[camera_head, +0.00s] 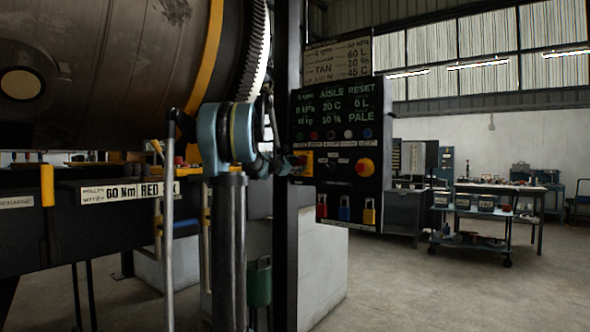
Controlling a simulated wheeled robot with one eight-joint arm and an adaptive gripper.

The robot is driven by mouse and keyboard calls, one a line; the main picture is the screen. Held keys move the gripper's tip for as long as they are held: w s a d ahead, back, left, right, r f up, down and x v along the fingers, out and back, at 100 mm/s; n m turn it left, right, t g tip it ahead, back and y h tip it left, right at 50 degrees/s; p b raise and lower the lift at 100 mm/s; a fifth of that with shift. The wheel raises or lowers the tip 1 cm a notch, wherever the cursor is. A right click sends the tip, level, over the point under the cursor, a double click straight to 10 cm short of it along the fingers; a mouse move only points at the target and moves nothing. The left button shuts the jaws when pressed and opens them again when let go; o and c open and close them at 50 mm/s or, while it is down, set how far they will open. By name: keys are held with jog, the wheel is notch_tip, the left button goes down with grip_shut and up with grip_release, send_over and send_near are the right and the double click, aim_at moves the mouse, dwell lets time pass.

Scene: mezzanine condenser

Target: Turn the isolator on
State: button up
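A dark control panel (336,180) stands upright right of the middle. Near its left edge is a small yellow plate with a red part (304,162), which looks like the isolator; its left side is partly hidden by the end of my arm, and its handle position cannot be read. My gripper (286,164) is at the panel's left edge, close to the yellow plate. It is small, dark and partly hidden behind my blue-grey arm joint, so I cannot tell whether it touches the plate, nor how its fingers stand.
A red mushroom button (365,167) sits on the panel's right side, above red, blue and yellow padlocks (345,208). A large drum (110,70) fills the upper left. A trolley (474,219) stands at the right. The floor (430,295) at the front right is clear.

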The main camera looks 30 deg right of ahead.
jog(key=v, duration=1.2)
jog(key=shift+w, duration=0.15)
jog(key=s+a+f+m+g+y, duration=0.1)
jog(key=s+a+f+m+y, duration=0.3)
jog(key=s+a+f, duration=0.8)
jog(key=s+a+f+m+g+y, duration=0.2)
jog(key=s+a+f+m+y, duration=0.3)
jog(key=s+a+f, duration=0.8)
jog(key=s+a+f+m+g+y, duration=0.1)
jog(key=s+a+f+m+y, duration=0.3)
jog(key=f, duration=1.7)
jog(key=s+a+y, duration=0.3)
jog(key=s+a, duration=0.5)
jog(key=a, duration=0.3)
jog(key=shift+s+a+f+g+y, duration=0.3)
jog(key=shift+s+f+g, duration=0.05)
jog(key=shift+f+g, duration=0.05)
jog(key=shift+c, duration=0.6)
jog(key=shift+c, duration=0.2)
jog(key=shift+s+d, duration=0.1)
